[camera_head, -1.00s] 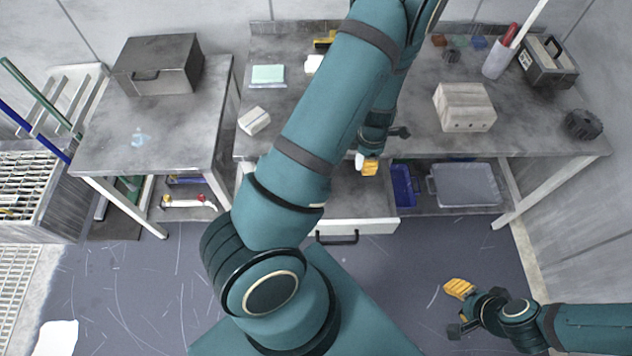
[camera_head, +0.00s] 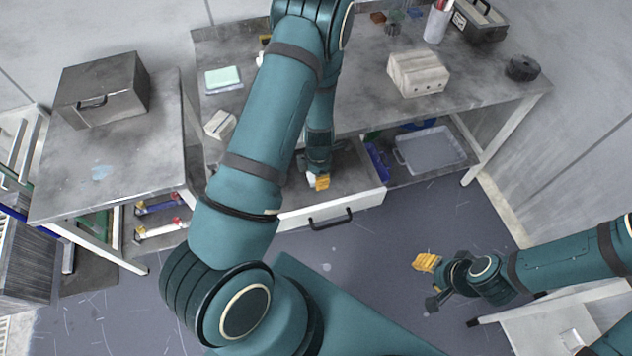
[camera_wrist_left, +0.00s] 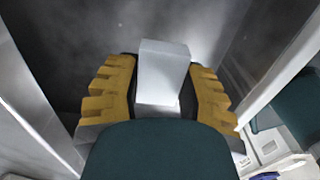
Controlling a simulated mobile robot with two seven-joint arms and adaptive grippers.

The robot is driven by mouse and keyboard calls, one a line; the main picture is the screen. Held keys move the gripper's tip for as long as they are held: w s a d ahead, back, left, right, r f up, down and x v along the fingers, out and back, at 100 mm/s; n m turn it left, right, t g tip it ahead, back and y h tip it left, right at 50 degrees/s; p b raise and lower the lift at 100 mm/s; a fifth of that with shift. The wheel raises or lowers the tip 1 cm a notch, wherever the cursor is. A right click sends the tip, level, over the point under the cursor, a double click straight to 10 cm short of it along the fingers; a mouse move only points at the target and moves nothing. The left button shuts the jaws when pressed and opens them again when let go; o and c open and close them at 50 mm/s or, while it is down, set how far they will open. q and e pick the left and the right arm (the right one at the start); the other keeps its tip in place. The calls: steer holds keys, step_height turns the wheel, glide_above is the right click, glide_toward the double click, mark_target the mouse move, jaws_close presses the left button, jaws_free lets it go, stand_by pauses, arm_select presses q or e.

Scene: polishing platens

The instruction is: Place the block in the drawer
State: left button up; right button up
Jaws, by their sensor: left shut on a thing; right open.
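The block (camera_wrist_left: 163,70) is pale grey-white and sits between the yellow fingers of my left gripper (camera_wrist_left: 160,95) in the left wrist view. That gripper is shut on it. In the head view my left gripper (camera_head: 318,182) is over the open drawer (camera_head: 352,202), and only a small pale bit of the block shows beside the yellow finger. The drawer's dark floor shows beyond the block in the wrist view; I cannot tell whether the block touches it. My right gripper (camera_head: 428,281) is open and empty above the floor at the lower right.
The workbench (camera_head: 365,105) above the drawer carries a pale box (camera_head: 418,73), a dark round part (camera_head: 522,68), a toolbox (camera_head: 480,20) and a small white block (camera_head: 220,125). A grey tray (camera_head: 430,150) sits on the shelf right of the drawer. A side table (camera_head: 110,165) stands left.

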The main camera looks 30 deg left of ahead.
arm_select(q)
steer(key=shift+f+b, duration=0.5)
steer(key=shift+f, duration=1.9)
steer(key=shift+r, duration=0.1)
steer(key=shift+f, duration=0.2)
steer(key=o, duration=1.1)
steer(key=shift+o, duration=0.2)
steer(key=shift+r, duration=0.1)
